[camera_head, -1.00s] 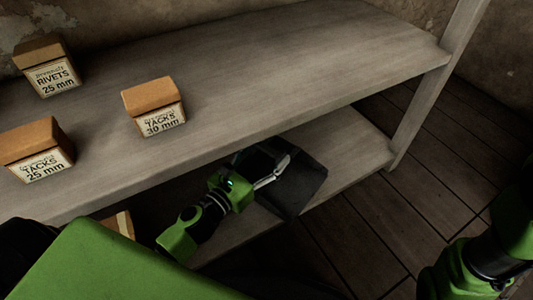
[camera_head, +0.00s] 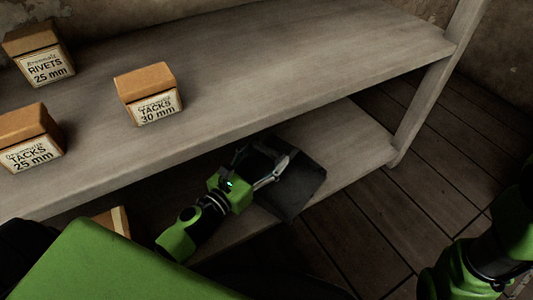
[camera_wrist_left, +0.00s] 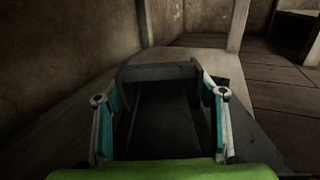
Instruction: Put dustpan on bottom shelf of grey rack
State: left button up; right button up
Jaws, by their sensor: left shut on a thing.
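The dark dustpan (camera_head: 298,184) is at the bottom shelf (camera_head: 345,145) of the grey rack, partly under the upper shelf's front edge. My left gripper (camera_head: 262,168) reaches in below the upper shelf and is shut on the dustpan. In the left wrist view the dustpan (camera_wrist_left: 160,115) fills the space between the two fingers. I cannot tell whether the dustpan rests on the shelf or is held just above it. My right gripper is out of view; only part of that arm shows at the right edge.
The upper shelf (camera_head: 270,70) carries a rivets box (camera_head: 38,55) and two tacks boxes (camera_head: 148,93) (camera_head: 29,138). Another box (camera_head: 114,220) is low at the left. A rack post (camera_head: 425,105) stands at the right. The bottom shelf is bare right of the dustpan.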

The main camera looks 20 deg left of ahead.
pick_arm(q)
jog(key=shift+d+f, duration=0.15)
jog(key=o, duration=2)
